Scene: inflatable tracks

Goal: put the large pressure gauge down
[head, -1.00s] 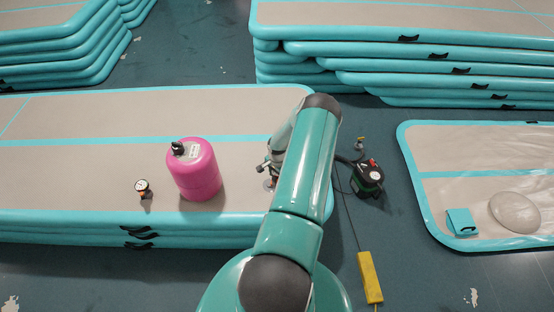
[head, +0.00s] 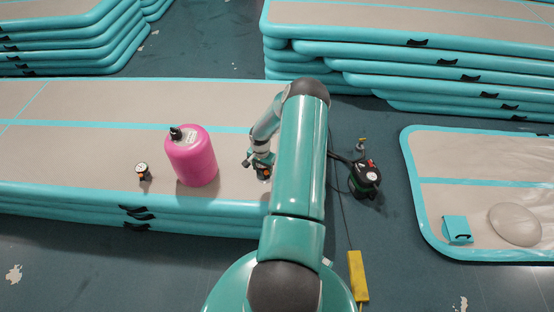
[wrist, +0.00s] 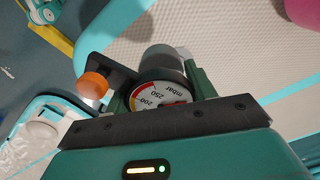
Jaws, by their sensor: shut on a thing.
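The large pressure gauge (wrist: 160,95) has a white dial marked in mbar with a coloured band, a dark grey body and an orange knob (wrist: 92,85). My gripper (wrist: 158,88) is shut on it, with a green finger on either side. In the head view my gripper (head: 260,165) is over the right end of the near beige mat (head: 90,110), right of the pink canister. The gauge is small and partly hidden there, and I cannot tell if it touches the mat. Another small gauge (head: 142,171) stands on the mat left of the canister.
The pink canister (head: 191,158) stands upright on the mat. A black pump (head: 364,180) and a yellow bar (head: 358,276) lie on the floor to the right. Stacked mats (head: 400,50) stand behind. The mat is bare between canister and gripper.

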